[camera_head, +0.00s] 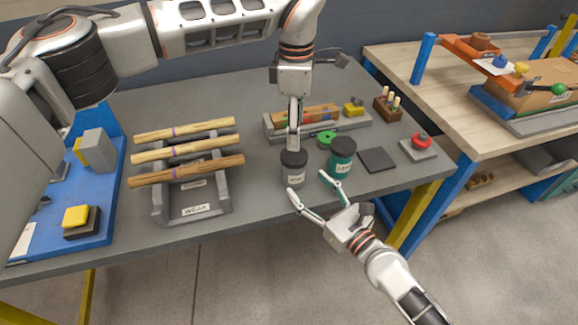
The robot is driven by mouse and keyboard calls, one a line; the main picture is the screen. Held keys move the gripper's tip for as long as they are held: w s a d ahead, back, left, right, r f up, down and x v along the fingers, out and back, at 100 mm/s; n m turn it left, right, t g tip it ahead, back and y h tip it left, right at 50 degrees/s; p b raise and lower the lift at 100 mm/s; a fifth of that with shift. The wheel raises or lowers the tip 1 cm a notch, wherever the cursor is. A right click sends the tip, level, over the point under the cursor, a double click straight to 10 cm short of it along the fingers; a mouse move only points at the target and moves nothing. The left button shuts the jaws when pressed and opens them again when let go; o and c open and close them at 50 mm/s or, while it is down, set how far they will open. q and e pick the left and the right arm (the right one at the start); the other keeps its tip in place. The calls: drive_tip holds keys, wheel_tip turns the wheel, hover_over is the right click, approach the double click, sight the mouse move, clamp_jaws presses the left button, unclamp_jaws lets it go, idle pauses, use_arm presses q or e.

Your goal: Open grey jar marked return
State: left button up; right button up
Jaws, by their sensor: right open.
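The grey jar (295,177) with a dark lid (294,158) stands upright near the front edge of the grey table. Its pale label is too small to read. My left gripper (294,147) points down with its finger end at the lid; the fingers overlap in this view, so their gap is unclear. My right gripper (315,184) is open, low in front of the jar, one fingertip near its lower left and the other right of it. I cannot tell whether either touches. A teal jar (342,160) with a dark lid stands just right of the grey one.
A dark square pad (377,160), a red button (421,140) and a green round piece (326,138) lie right of and behind the jars. A grey rack (222,201) with wooden spindles stands left. A tray (350,128) lies behind. The front edge is close.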

sight(293, 169)
drive_tip(key=shift+x, duration=3.85)
clamp_jaws()
